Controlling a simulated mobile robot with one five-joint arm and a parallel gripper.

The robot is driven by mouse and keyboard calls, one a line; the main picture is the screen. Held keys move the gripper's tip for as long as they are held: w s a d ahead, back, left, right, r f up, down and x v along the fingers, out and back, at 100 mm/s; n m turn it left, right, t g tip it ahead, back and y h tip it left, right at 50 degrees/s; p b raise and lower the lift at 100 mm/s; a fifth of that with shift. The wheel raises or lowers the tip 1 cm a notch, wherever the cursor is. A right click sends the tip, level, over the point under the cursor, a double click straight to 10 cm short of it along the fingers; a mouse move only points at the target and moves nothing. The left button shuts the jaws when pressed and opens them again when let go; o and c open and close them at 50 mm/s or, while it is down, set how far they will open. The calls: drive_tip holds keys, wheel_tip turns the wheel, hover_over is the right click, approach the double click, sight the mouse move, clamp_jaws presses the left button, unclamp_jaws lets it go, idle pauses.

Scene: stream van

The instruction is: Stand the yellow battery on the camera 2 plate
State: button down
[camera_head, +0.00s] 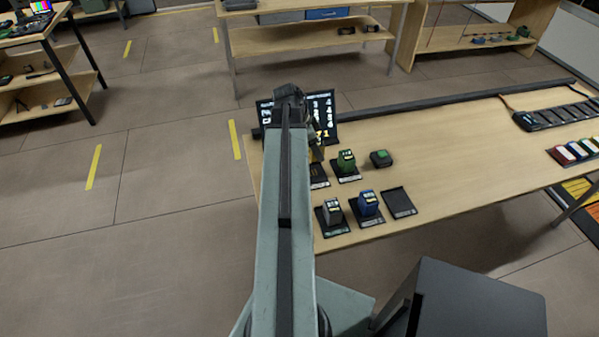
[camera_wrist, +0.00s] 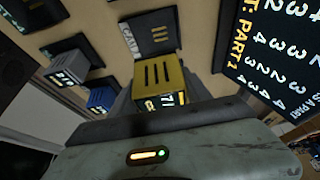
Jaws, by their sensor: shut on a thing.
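The yellow battery (camera_wrist: 160,82) is upright between the fingers of my gripper (camera_wrist: 158,98) in the wrist view, with its label toward the camera. In the head view only a yellow bit of it (camera_head: 317,152) shows beside my arm. A black plate (camera_wrist: 154,32) with a partly readable "CAM" label lies just beyond the battery in the wrist view. Its number is hidden, and I cannot tell whether the battery touches it. In the head view a dark plate (camera_head: 318,182) lies just below the yellow bit. My gripper is mostly hidden behind my arm there.
A green battery (camera_head: 346,160), a grey battery (camera_head: 333,212) and a blue battery (camera_head: 367,203) stand on plates nearby. A dark green block (camera_head: 381,158) lies right of the green one. Another plate (camera_head: 400,202) is empty. A lettered board (camera_head: 322,110) stands close behind. The table's middle is clear.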

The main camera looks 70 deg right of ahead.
drive_tip(key=shift+w+d+r, duration=0.1)
drive_tip(key=shift+r, duration=0.1)
wheel_tip(320, 180, down, 10)
drive_tip(key=b, duration=1)
drive_tip(key=shift+f, duration=0.25)
drive_tip(key=shift+r, duration=0.2)
drive_tip(key=shift+f, duration=0.15)
drive_tip(key=shift+c, duration=2.4)
unclamp_jaws()
